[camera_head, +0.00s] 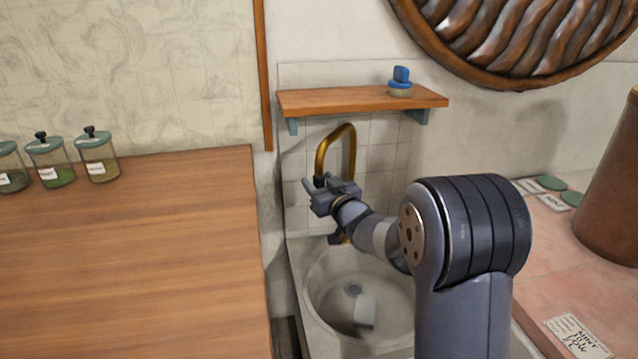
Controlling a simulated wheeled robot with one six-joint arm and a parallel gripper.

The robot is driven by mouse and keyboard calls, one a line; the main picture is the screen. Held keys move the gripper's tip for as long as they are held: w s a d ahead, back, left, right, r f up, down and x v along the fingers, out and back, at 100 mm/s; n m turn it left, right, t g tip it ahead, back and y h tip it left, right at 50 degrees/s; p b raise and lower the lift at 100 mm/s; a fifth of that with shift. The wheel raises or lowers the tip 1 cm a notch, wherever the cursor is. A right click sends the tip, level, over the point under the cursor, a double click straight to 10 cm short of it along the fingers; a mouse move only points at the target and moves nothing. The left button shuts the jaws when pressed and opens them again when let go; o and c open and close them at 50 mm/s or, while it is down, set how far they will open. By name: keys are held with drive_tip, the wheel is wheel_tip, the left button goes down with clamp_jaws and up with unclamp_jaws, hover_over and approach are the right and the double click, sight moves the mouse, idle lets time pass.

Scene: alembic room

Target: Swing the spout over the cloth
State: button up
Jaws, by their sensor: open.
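The brass spout (352,150) rises behind the sink and arches toward the left. Its outlet end points down close to my gripper. My gripper (324,212) is open in front of the spout's lower part, over the back edge of the basin. Its jaws hide much of the spout's base, and I cannot tell whether they touch it. A pale grey piece (364,311) lies in the basin, right of the drain; it may be the cloth, but its material is unclear.
The stone basin (322,318) is partly hidden by my arm. A wooden shelf (340,101) with a blue-topped item (400,82) hangs above the spout. A wooden counter (130,260) with several jars is at left. A brown vessel (612,190) stands right.

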drive_tip(key=shift+w+a, duration=0.15)
drive_tip(key=shift+w, duration=0.2)
clamp_jaws()
idle(0.4)
